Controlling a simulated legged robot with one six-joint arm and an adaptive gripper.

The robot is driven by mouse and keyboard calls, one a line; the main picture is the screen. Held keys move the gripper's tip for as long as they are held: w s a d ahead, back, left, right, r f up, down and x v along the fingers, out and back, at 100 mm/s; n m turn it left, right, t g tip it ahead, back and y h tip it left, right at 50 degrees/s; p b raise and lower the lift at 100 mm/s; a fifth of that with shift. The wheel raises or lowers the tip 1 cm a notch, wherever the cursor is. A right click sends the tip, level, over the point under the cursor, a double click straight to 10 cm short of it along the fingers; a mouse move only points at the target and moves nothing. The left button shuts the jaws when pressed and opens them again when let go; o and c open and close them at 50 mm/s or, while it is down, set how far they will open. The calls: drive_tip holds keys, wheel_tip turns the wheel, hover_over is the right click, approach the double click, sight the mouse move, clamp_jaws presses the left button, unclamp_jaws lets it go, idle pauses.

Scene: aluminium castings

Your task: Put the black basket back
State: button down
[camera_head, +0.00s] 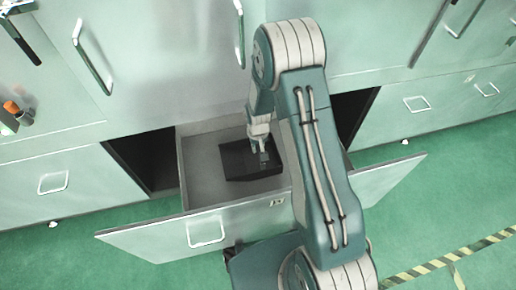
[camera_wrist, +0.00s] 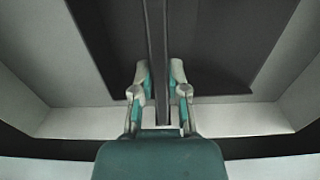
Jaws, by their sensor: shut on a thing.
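The black basket (camera_head: 238,160) is inside the open drawer (camera_head: 196,172), toward its right side in the head view. In the wrist view the dark basket (camera_wrist: 225,40) fills the upper middle, with a thin raised strip (camera_wrist: 156,60) running along its centre. My gripper (camera_head: 264,157) reaches down into the drawer over the basket. In the wrist view my gripper (camera_wrist: 158,78) has its fingers on either side of the strip, shut on it. Whether the basket rests on the drawer floor cannot be told. My arm hides the drawer's right part.
The drawer front (camera_head: 240,215) stands pulled out from the green cabinet. Dark openings (camera_head: 145,160) show beside the drawer. Other drawers (camera_head: 50,180) are closed. An orange-topped item (camera_head: 12,107) is at the far left. Green floor (camera_head: 450,210) is clear at right, with striped tape (camera_head: 440,262).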

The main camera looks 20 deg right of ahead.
drive_tip(key=shift+f, duration=0.45)
drive_tip(key=c, duration=0.6)
unclamp_jaws()
drive_tip(key=shift+c, duration=0.2)
drive_tip(key=shift+r, duration=0.1)
